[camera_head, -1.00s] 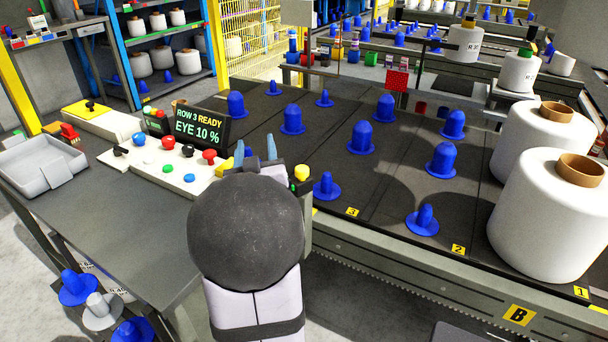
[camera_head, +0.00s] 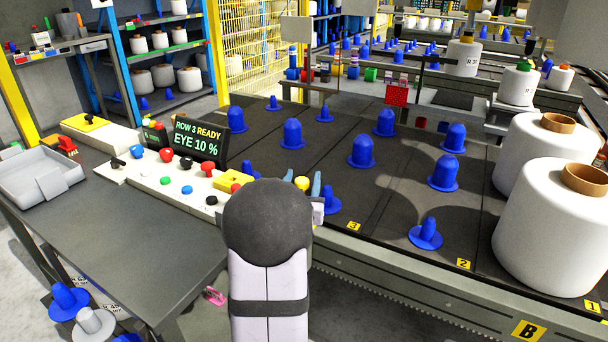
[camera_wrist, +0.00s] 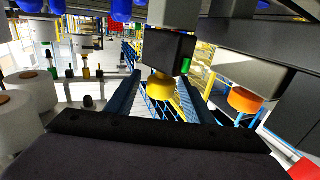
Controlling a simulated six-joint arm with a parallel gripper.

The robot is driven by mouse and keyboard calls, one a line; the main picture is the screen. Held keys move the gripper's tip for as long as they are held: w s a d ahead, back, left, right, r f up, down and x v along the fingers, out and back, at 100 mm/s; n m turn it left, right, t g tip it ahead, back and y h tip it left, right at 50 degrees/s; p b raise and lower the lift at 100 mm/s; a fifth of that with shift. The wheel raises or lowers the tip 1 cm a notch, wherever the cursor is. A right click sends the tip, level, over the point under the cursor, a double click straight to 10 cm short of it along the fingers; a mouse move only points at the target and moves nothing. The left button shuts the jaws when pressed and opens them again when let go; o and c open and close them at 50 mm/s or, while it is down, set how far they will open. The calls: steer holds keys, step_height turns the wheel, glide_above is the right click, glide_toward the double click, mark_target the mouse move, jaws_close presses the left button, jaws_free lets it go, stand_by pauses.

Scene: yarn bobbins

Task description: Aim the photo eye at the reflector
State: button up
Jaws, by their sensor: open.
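The photo eye, a dark box (camera_wrist: 167,55) with a green light and a yellow knob (camera_wrist: 161,88), shows in the wrist view between my fingers. In the head view its yellow knob (camera_head: 302,183) shows at the conveyor's near edge, beside my right-hand fingertip; my arm hides most of the body. My gripper (camera_head: 284,172) is open, with one blue finger on each side of the knob; contact cannot be told. The wrist view also shows my gripper (camera_wrist: 160,92). The reflector (camera_head: 397,95) is a red square beyond the blue pegs. The display (camera_head: 198,141) reads "ROW 3 READY" and "EYE 10 %".
A button panel (camera_head: 165,178) stands left of my gripper. Blue pegs (camera_head: 362,152) stand on the dark deck (camera_head: 310,200). Large white bobbins (camera_head: 550,235) are at right. In the wrist view, an orange knob (camera_wrist: 246,100) on a grey housing is close to my right finger.

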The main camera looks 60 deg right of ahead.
steer(key=shift+x, duration=1.4)
steer(key=shift+c, duration=0.6)
steer(key=c, duration=0.9)
